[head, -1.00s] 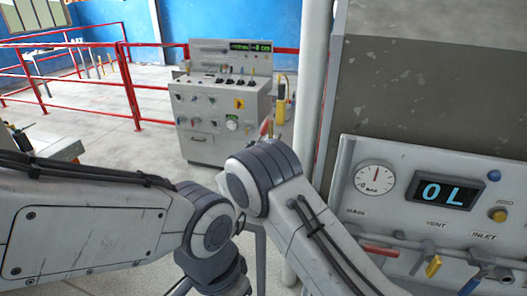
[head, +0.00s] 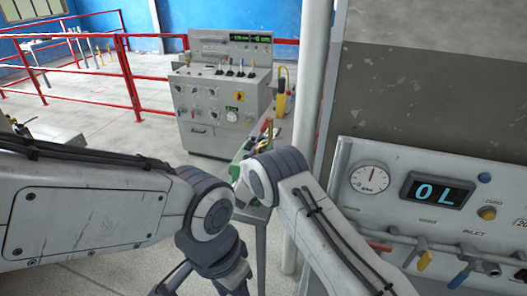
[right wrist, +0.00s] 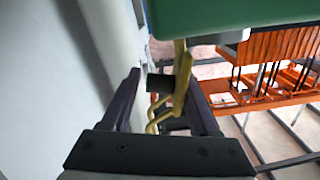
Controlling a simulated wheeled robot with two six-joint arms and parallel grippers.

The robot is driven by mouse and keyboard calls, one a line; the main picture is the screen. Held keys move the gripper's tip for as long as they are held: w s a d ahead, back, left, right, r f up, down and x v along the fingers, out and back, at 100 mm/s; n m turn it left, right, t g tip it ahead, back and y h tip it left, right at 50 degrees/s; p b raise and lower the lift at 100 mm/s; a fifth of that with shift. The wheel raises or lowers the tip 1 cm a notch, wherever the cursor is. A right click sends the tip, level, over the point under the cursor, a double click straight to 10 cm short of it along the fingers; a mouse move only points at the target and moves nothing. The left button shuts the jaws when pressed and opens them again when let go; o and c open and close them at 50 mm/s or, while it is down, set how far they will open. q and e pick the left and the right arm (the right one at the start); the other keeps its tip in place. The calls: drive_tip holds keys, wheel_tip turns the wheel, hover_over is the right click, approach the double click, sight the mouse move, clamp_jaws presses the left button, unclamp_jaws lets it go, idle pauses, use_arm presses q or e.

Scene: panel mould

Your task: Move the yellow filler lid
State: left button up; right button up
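In the right wrist view, a yellow bent bar (right wrist: 180,80) hangs below a green body (right wrist: 230,14), with a dark short cylinder (right wrist: 160,83) beside it. I cannot tell whether this yellow piece is the filler lid. My right gripper (right wrist: 162,85) has its two dark fingers well apart, with the yellow bar between them and no clear grip on it. In the head view a bit of yellow (head: 263,143) and green (head: 242,148) shows behind my right elbow; the right gripper is mostly hidden there.
A grey control panel (head: 405,160) with gauge, 0L display and coloured levers stands at the right. A grey console (head: 215,100) stands at the back, red railings (head: 125,75) to its left. A white post (head: 318,90) rises near my right arm. An orange rack (right wrist: 265,60) lies beyond the gripper.

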clamp_jaws()
drive_tip(key=shift+f, duration=0.1)
drive_tip(key=shift+a+n+b, duration=0.1)
drive_tip(key=shift+n+b, duration=0.4)
drive_tip(key=shift+b, duration=0.15)
drive_tip(key=shift+w+a+n+b, duration=0.15)
drive_tip(key=shift+a+n+b, duration=0.2)
drive_tip(key=shift+n+b, duration=0.65)
drive_tip(key=shift+w+a+r+n+b, duration=0.1)
drive_tip(key=shift+a+r+n+b, duration=0.15)
drive_tip(key=shift+n, duration=0.25)
drive_tip(key=shift+w+a+r+n+b, duration=0.1)
drive_tip(key=shift+n+b, duration=0.15)
drive_tip(key=shift+n, duration=0.25)
drive_tip(key=shift+a+r+n+b, duration=0.1)
drive_tip(key=shift+a+n+b, duration=0.25)
drive_tip(key=shift+n, duration=0.55)
drive_tip(key=shift+w, duration=0.1)
